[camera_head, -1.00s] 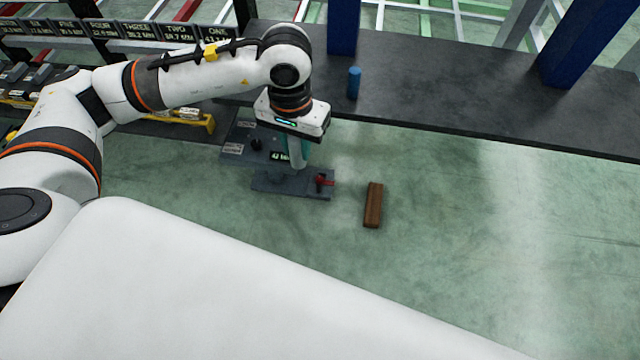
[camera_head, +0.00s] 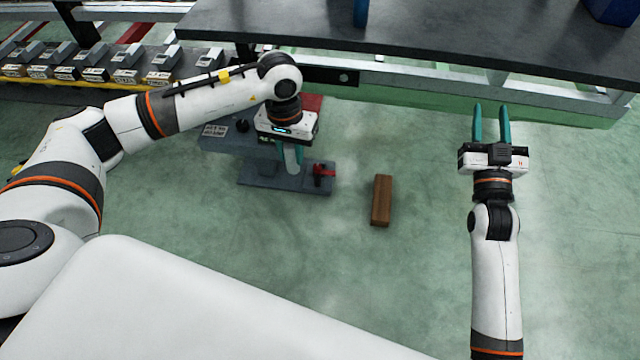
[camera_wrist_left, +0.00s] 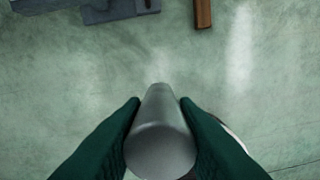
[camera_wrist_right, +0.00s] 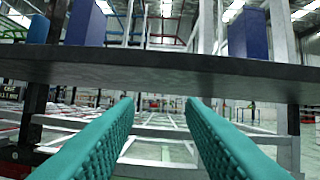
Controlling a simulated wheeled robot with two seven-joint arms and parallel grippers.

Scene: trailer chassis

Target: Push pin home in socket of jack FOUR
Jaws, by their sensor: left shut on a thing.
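My left gripper (camera_head: 292,158) is shut on a grey cylinder, likely the pin (camera_wrist_left: 160,145), seen nearly end-on between the green fingers in the left wrist view. In the head view, this gripper hangs by a grey jack-like unit (camera_head: 258,146) with a flat base (camera_head: 265,178) and a red-handled part (camera_head: 322,172). Whether the cylinder touches any socket cannot be told. My right gripper (camera_head: 491,122) is open and empty, its fingers pointing at the dark bench; its fingers also show in the right wrist view (camera_wrist_right: 160,110). No label FOUR is readable now.
A brown block (camera_head: 381,200) lies on the green floor right of the unit. A dark bench (camera_head: 430,28) with a blue cylinder (camera_head: 361,10) on it spans the back. A row of grey labelled units (camera_head: 97,62) stands back left. The floor between my arms is mostly clear.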

